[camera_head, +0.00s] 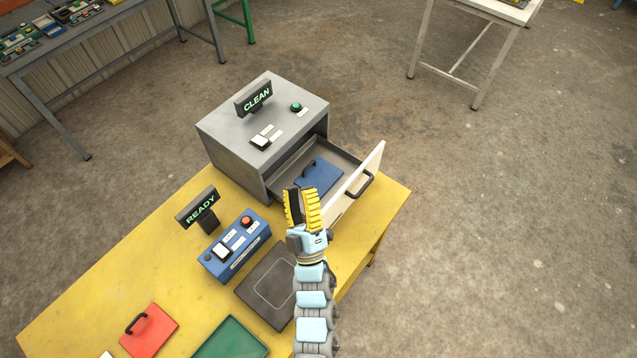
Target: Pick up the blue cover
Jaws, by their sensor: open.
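The blue cover (325,176) is a flat blue plate with a dark handle (308,168). It lies in the open drawer (345,158) of the grey box (262,128) with the "CLEAN" sign. My gripper (301,190) has yellow-padded fingers, is open and looks empty. It appears at the drawer's near left side, beside the blue cover in the picture, and may hide part of its left edge. I cannot tell its height above the drawer.
The drawer's pale front (352,184) stands out to the right. On the yellow table (120,270) are a blue control box (234,246), a "READY" sign (199,209), a dark plate (264,285), a red cover (152,335) and a green tray (232,342). The table's left part is clear.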

